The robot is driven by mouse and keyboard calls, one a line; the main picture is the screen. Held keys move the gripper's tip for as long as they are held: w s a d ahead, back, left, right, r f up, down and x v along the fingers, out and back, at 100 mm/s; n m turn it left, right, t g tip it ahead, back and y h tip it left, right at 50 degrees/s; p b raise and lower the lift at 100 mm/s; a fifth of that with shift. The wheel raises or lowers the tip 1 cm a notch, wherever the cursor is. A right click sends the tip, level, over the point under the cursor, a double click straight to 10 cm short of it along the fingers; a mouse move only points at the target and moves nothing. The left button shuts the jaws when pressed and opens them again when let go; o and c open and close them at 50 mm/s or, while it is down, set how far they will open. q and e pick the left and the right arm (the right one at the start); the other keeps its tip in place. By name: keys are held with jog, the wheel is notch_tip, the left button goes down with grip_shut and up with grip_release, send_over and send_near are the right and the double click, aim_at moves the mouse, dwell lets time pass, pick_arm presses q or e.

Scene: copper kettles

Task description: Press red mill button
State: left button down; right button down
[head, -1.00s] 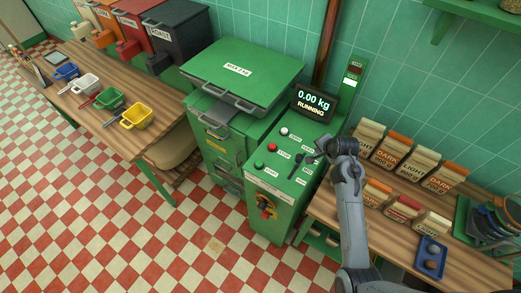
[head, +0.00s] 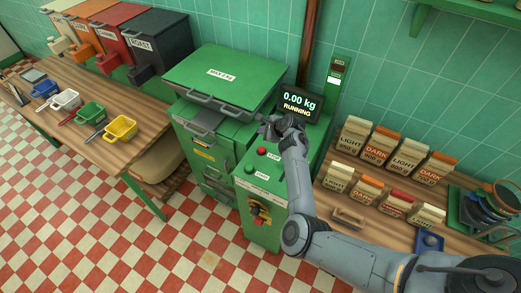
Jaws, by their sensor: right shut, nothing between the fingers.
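The red mill button (head: 262,151) sits on the sloped top panel of the green mill (head: 267,180), beside the label STOP. A green button (head: 252,169) labelled START is in front of it. My right gripper (head: 267,124) is shut and empty. It is over the back of the panel, behind the red button in the picture and apart from it. The white button and the levers are hidden behind my right gripper and arm. The mill display (head: 300,104) reads 0.00 kg, RUNNING. My left gripper is not in view.
A green lidded hopper (head: 222,76) stands left of the panel. Several coffee bags (head: 381,142) stand on the wooden table at right, with a blue tray (head: 429,240). Coloured scoops (head: 121,128) lie on the left table. The checkered floor in front is clear.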

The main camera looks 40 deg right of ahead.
jog(key=shift+f, duration=0.15)
jog(key=b, duration=0.7)
send_over(263, 150)
notch_tip(263, 150, down, 7)
jog(key=shift+s+a+r, duration=0.1)
jog(key=shift+a+r, duration=0.05)
jog(key=shift+r, duration=0.05)
jog(key=shift+f, duration=1)
dwell(0.6)
jog(key=shift+f+b, duration=0.15)
jog(key=shift+b, duration=0.15)
jog(key=shift+f, duration=0.25)
